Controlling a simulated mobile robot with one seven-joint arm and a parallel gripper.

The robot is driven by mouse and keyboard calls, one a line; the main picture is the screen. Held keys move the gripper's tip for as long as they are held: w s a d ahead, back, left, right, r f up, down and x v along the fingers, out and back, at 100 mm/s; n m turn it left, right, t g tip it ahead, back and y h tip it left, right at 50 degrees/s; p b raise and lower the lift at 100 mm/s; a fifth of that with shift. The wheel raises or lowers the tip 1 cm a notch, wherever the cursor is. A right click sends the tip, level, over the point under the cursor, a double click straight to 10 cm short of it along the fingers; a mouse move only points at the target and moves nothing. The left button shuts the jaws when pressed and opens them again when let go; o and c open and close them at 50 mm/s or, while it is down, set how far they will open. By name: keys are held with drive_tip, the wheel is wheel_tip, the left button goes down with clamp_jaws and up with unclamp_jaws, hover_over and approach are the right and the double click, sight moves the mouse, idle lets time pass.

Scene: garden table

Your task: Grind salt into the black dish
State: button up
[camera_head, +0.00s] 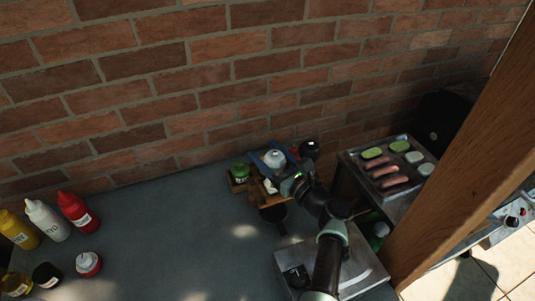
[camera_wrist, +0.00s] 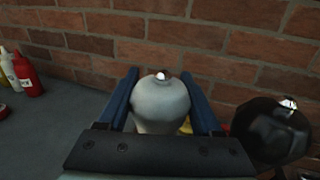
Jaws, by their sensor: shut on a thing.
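The white salt mill (camera_wrist: 160,108), with a shiny metal knob on top, stands between the two blue fingers of my gripper (camera_wrist: 160,80), which is shut on it. In the head view the mill's pale top (camera_head: 274,158) shows at my gripper (camera_head: 277,165), near the wooden caddy (camera_head: 237,185). A dark round dish (camera_head: 272,213) lies on the table just in front of the caddy, partly hidden by shadow. The mill's lower part is hidden, so I cannot tell whether it touches anything.
A black mill (camera_wrist: 270,130) stands close on the right, also in the head view (camera_head: 309,149). A green-topped jar (camera_head: 240,171) is left of my gripper. Sauce bottles (camera_head: 46,220) stand far left. A tray of sausages (camera_head: 388,171) is right. The brick wall is close behind; the table's middle is clear.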

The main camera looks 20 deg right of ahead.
idle(0.9)
drive_tip(key=o, duration=1.1)
drive_tip(key=shift+s, duration=0.1)
drive_tip(key=b+v, duration=0.1)
drive_tip(key=v, duration=1.1)
drive_tip(key=shift+s+d, duration=0.1)
drive_tip(key=shift+s, duration=0.3)
